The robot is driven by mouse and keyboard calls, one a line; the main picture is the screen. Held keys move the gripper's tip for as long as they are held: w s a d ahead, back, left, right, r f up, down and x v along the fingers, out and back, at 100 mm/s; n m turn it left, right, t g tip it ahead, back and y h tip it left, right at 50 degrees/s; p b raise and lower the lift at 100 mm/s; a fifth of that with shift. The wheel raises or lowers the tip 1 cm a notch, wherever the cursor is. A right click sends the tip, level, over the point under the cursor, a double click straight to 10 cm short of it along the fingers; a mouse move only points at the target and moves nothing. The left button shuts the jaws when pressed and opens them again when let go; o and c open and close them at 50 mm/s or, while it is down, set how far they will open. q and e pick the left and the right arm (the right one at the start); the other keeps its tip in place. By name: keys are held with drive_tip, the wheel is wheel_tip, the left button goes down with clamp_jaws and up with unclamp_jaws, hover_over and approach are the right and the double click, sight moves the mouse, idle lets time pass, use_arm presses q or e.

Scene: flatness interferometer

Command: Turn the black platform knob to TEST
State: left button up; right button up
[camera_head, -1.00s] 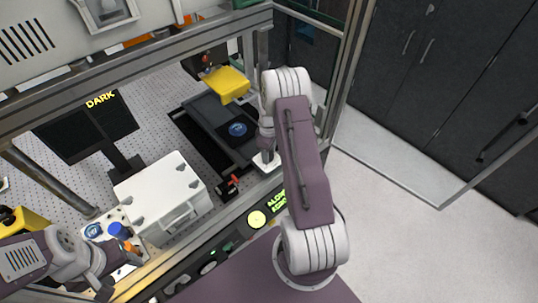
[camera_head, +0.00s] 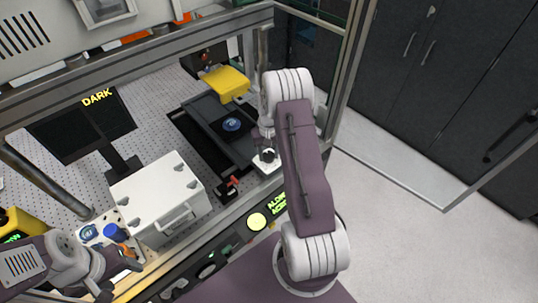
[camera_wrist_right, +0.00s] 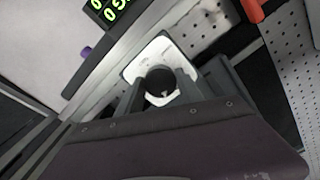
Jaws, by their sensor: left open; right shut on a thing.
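The black platform knob (camera_head: 268,155) stands on a small white plate (camera_head: 262,167) at the right end of the bench, by the front frame. In the right wrist view the round knob (camera_wrist_right: 160,80) sits between the two fingers of my right gripper (camera_wrist_right: 161,92), which is shut on it. A small pale mark shows on the knob; the lettering on its white plate (camera_wrist_right: 158,50) is too small to read. In the head view my right arm partly covers this gripper. My left gripper (camera_head: 119,277) is open and empty at the lower left, away from the knob.
A white box (camera_head: 157,196) with a handle stands left of the knob. A dark platform (camera_head: 215,120) carries a round blue disc, with a yellow part above it. A monitor (camera_head: 75,130) reads DARK. A metal frame bar runs along the bench front.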

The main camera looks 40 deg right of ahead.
drive_tip(key=m, duration=0.3)
drive_tip(key=shift+w+m, duration=0.1)
drive_tip(key=shift+m, duration=0.2)
drive_tip(key=m+b, duration=0.1)
drive_tip(key=m, duration=0.2)
drive_tip(key=shift+r+m, duration=0.1)
drive_tip(key=shift+m, duration=0.2)
drive_tip(key=m, duration=0.3)
drive_tip(key=shift+w+m, duration=0.1)
drive_tip(key=shift+m, duration=0.3)
drive_tip(key=m, duration=0.8)
drive_tip(key=shift+w+b, duration=0.1)
drive_tip(key=shift+b, duration=0.25)
drive_tip(key=m, duration=0.4)
drive_tip(key=shift+m, duration=0.3)
drive_tip(key=m, duration=0.3)
drive_tip(key=shift+m, duration=0.3)
drive_tip(key=shift+d+m, duration=0.1)
drive_tip(key=shift+m, duration=1.5)
drive_tip(key=shift+w+m, duration=0.1)
drive_tip(key=shift+m, duration=0.2)
